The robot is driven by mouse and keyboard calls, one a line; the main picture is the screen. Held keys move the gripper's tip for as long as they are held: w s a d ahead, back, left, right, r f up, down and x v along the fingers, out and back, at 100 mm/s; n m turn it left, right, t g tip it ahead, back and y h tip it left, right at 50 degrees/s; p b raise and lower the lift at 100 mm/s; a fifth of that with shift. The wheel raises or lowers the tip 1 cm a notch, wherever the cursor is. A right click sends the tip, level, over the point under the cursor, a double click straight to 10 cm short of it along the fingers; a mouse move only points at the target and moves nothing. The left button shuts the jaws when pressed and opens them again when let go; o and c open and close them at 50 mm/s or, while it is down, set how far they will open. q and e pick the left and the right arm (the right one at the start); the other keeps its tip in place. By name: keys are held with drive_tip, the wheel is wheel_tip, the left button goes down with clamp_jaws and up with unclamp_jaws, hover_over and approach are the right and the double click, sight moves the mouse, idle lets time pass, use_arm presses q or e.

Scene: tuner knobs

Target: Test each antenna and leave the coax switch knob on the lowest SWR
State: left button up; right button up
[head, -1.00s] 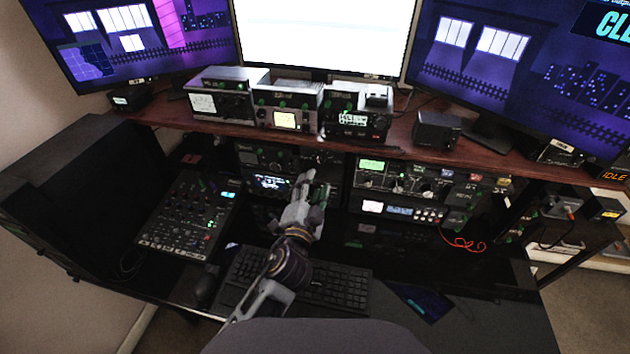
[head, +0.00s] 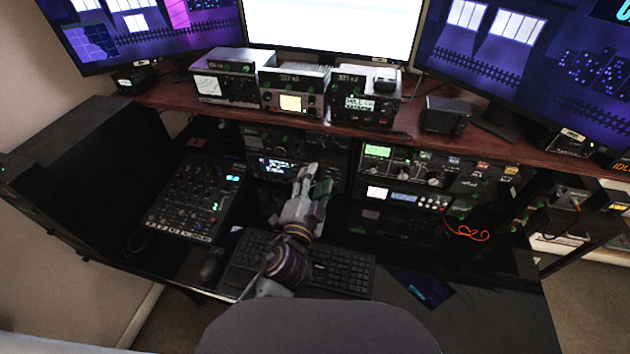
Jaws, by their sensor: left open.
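My left gripper (head: 316,180) is open in front of the lower left rack radio (head: 277,167), near its right end. The fingers cover part of that front panel, and I cannot tell whether they touch it. I cannot make out which knob is the coax switch knob. Three boxes stand on the shelf: a left one (head: 224,86) with a pale dial, a middle one (head: 292,100) with a lit yellowish screen, and a right one (head: 364,103) with a lit display. Any SWR reading is too small to read. My right gripper is out of view.
The right rack radio (head: 402,160) has a green screen. A mixer (head: 196,198) lies left of my arm, and a keyboard (head: 340,268) lies beneath it. A red cable (head: 467,233) hangs at the right. The wooden shelf (head: 415,128) overhangs the racks.

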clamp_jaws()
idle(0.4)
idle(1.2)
